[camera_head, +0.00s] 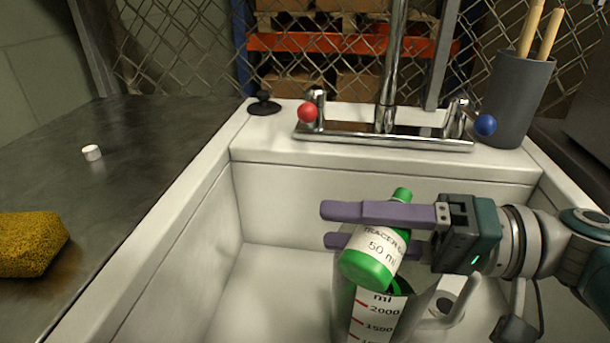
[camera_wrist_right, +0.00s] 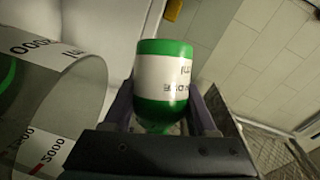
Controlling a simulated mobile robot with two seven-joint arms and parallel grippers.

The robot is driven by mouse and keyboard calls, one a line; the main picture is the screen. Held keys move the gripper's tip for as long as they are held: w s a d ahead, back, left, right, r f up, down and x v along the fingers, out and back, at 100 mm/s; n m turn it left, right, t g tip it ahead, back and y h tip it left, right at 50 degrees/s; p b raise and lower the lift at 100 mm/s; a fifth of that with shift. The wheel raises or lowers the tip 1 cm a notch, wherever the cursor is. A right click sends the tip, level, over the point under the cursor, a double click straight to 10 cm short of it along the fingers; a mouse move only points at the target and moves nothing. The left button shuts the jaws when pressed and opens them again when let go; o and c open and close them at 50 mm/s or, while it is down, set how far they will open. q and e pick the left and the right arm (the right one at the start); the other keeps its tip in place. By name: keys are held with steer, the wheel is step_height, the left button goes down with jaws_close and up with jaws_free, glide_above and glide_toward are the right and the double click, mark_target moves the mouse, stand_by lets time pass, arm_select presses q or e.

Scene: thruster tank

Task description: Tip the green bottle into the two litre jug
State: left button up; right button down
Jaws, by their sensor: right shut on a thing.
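The green bottle (camera_head: 381,243), with a white label reading 50 ml, is held tilted between the purple fingers of my right gripper (camera_head: 328,226). In the head view its narrow green end points up and away, and its broad green end is low and nearer the camera. The clear two litre jug (camera_head: 376,318) stands in the sink just below the bottle, its lower part cut off by the frame. Something green shows near its rim; I cannot tell whether it is liquid. The wrist view shows the bottle (camera_wrist_right: 165,75) between the fingers and the jug (camera_wrist_right: 85,95) at left. My left gripper is not in view.
The white sink (camera_head: 285,205) surrounds the jug, with free room left of it. A chrome tap (camera_head: 388,120) stands behind. A grey pot (camera_head: 515,100) with wooden handles is at back right. A yellow sponge (camera_head: 30,243) and small white cap (camera_head: 92,152) lie on the left counter.

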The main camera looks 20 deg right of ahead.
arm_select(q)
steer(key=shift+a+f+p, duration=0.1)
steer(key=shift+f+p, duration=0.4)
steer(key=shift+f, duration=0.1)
arm_select(e)
steer(key=n+h, duration=0.2)
steer(key=n, duration=0.1)
steer(key=a+n+h, duration=0.1)
steer(key=n+h, duration=0.1)
steer(key=n, duration=0.2)
steer(key=n+t+h, duration=0.1)
steer(key=n+h, duration=0.1)
steer(key=n, duration=0.2)
steer(key=shift+s+a, duration=0.15)
steer(key=shift+s, duration=0.2)
